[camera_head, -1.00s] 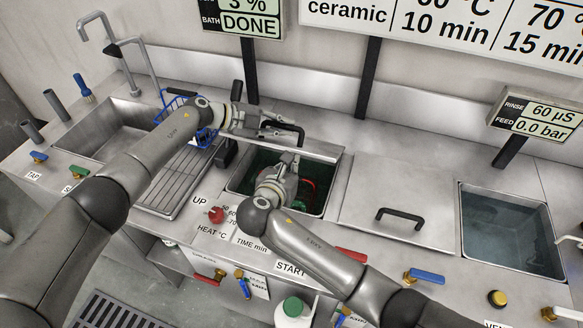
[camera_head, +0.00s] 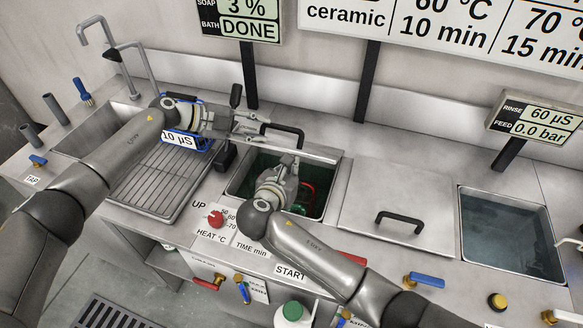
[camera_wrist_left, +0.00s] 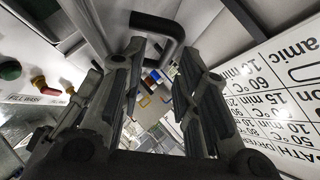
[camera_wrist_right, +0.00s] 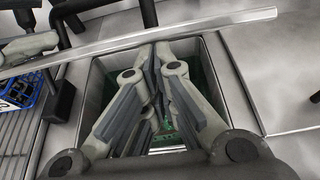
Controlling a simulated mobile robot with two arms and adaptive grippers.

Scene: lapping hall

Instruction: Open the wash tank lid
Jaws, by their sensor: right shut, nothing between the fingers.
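The wash tank (camera_head: 240,188) is uncovered at the centre of the bench, with dark green liquid inside. Its lid (camera_head: 318,155) is raised and seen nearly edge-on along the tank's back side, with a black handle (camera_head: 290,129) on its far face. My left gripper (camera_head: 262,126) is open beside that handle; the left wrist view shows the handle (camera_wrist_left: 170,25) just past the parted fingertips. My right gripper (camera_head: 288,163) is shut and empty over the tank opening, close to the near side of the lid's edge, which crosses the right wrist view (camera_wrist_right: 200,27). Contact cannot be told.
A flat closed lid with a black handle (camera_head: 400,218) lies to the right, then an open water tank (camera_head: 505,235). A red knob (camera_head: 216,219) sits at the front. Posts stand behind.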

